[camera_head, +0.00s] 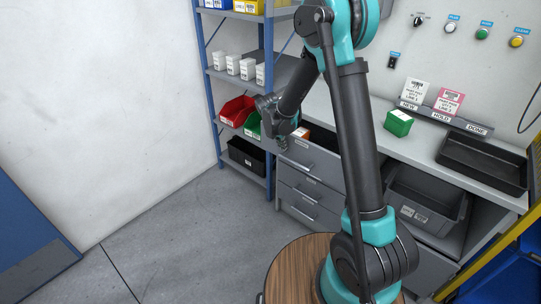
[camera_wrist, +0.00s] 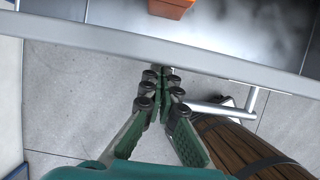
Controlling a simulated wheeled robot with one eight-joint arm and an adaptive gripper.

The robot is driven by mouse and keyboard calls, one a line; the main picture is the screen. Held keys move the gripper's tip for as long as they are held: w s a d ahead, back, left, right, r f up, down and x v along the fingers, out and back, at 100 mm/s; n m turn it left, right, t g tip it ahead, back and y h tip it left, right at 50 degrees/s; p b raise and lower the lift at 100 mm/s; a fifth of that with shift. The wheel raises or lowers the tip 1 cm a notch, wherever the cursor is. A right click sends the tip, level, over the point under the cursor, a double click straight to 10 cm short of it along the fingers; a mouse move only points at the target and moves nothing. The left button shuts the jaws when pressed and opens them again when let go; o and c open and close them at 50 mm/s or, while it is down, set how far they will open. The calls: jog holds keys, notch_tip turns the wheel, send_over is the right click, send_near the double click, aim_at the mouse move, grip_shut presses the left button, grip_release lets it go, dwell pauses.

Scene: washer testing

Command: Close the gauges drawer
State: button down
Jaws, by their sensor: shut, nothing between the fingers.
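The top drawer (camera_head: 312,160) of the grey cabinet under the workbench is pulled out, and I cannot read its label. An orange box (camera_head: 301,133) sits inside it; this box also shows in the wrist view (camera_wrist: 171,7). In the wrist view, the drawer's light grey front edge (camera_wrist: 230,66) crosses the picture, with its bar handle (camera_wrist: 222,108) below right. My gripper (camera_head: 283,146) is at the drawer's left front. Its fingers (camera_wrist: 163,78) are shut and empty, on the outer side of the front edge. I cannot tell whether they touch it.
The lower drawers (camera_head: 308,195) look shut. A blue shelf rack with red (camera_head: 237,110), green and black bins (camera_head: 246,155) stands close left. The bench holds a green box (camera_head: 398,123) and a black tray (camera_head: 482,163). A grey bin (camera_head: 428,197) sits under the bench. Floor at left is clear.

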aim_at(302, 132)
jog(key=w+d, duration=0.2)
jog(key=w, duration=0.1)
jog(key=w+d, duration=0.3)
jog(key=w, duration=0.1)
jog(key=w+d, duration=0.3)
jog(key=w, duration=0.1)
jog(key=shift+d, duration=0.2)
jog(key=shift+r, duration=0.1)
jog(key=shift+r, duration=0.1)
